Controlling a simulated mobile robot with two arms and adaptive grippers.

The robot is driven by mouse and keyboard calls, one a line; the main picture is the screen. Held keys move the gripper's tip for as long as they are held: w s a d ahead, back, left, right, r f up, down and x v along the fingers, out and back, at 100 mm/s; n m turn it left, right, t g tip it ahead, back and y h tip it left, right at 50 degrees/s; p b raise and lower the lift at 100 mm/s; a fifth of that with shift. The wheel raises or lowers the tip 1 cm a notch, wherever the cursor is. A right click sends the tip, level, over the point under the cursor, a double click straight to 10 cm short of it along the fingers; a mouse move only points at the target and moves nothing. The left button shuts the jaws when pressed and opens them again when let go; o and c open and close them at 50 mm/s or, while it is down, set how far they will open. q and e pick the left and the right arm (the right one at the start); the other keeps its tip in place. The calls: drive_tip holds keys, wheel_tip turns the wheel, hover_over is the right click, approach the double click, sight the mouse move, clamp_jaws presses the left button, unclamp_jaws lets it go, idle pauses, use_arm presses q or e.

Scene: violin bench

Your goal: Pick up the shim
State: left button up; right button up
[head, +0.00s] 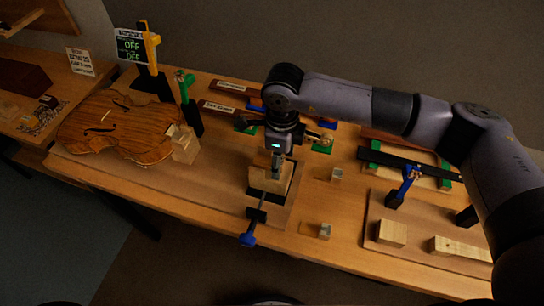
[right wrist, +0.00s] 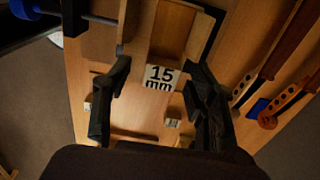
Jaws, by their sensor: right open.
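A small block with a white "15 mm" label (right wrist: 160,77), which looks like a shim, shows in the right wrist view. My left gripper is not in view.
A violin body (head: 118,128) lies at the left of the bench. A blue-handled clamp (head: 249,239) sticks out at the front edge. Two small blocks (head: 336,174) (head: 325,231) stand to the right. A tray with wood blocks (head: 392,233) is further right.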

drive_tip(key=shift+f, duration=0.3)
drive_tip(key=shift+c, duration=0.4)
drive_tip(key=c, duration=1.1)
drive_tip(key=shift+r, duration=0.1)
drive_tip(key=shift+c, duration=0.2)
